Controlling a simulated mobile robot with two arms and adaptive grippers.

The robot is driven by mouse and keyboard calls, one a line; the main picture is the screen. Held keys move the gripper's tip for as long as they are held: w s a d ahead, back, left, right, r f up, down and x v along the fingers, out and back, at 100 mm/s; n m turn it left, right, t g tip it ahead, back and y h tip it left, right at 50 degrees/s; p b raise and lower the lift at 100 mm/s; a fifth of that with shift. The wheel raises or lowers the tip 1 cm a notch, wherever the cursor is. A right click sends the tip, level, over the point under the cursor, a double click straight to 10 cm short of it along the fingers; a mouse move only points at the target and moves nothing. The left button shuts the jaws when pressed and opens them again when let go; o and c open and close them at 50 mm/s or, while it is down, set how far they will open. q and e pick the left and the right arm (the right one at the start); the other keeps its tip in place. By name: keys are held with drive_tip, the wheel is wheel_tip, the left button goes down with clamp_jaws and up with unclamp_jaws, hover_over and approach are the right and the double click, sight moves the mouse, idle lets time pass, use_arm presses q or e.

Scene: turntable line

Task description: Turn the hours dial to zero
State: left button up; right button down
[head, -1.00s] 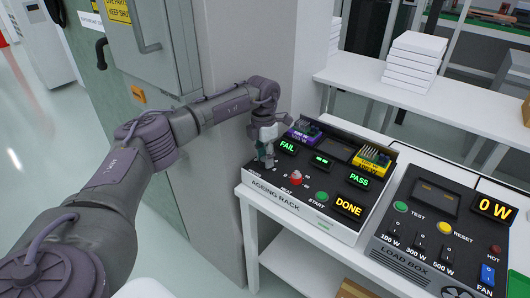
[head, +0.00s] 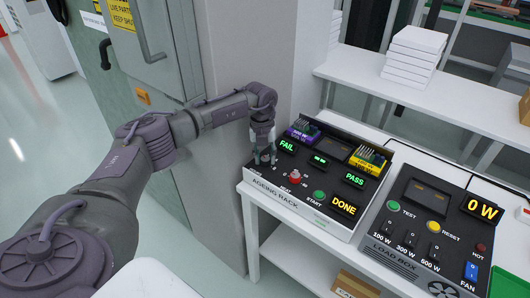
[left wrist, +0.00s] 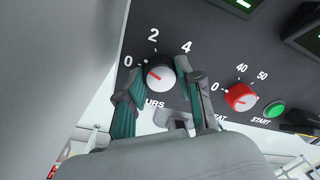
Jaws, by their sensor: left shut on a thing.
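The ageing rack (head: 312,212) stands on a white table, with the hours dial at its left end, mostly hidden by my left gripper in the head view. In the left wrist view the hours dial (left wrist: 166,76) is a round knob with a pale cap and a red mark. The mark lies on the cap's left side, toward the 0 of the scale 0, 2, 4. My left gripper (head: 265,160) is shut on the dial; its fingers (left wrist: 162,98) stand either side of it. My right gripper is not in view.
The red heat dial (head: 295,176) and green start button (head: 319,195) sit right of the hours dial. A load box (head: 400,257) stands further right. A grey pillar (head: 235,90) and cabinet (head: 150,50) are close behind my left arm.

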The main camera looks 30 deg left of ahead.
sight(263, 159)
use_arm(q)
drive_tip(key=shift+r+n+p, duration=0.15)
drive_tip(key=shift+n+p, duration=0.75)
drive_tip(key=shift+n, duration=1.1)
drive_tip(key=o, duration=1.2)
drive_tip(key=shift+c, duration=0.2)
wheel_tip(263, 159, up, 12)
drive_tip(key=shift+s+a, duration=0.25)
drive_tip(key=shift+s, duration=0.05)
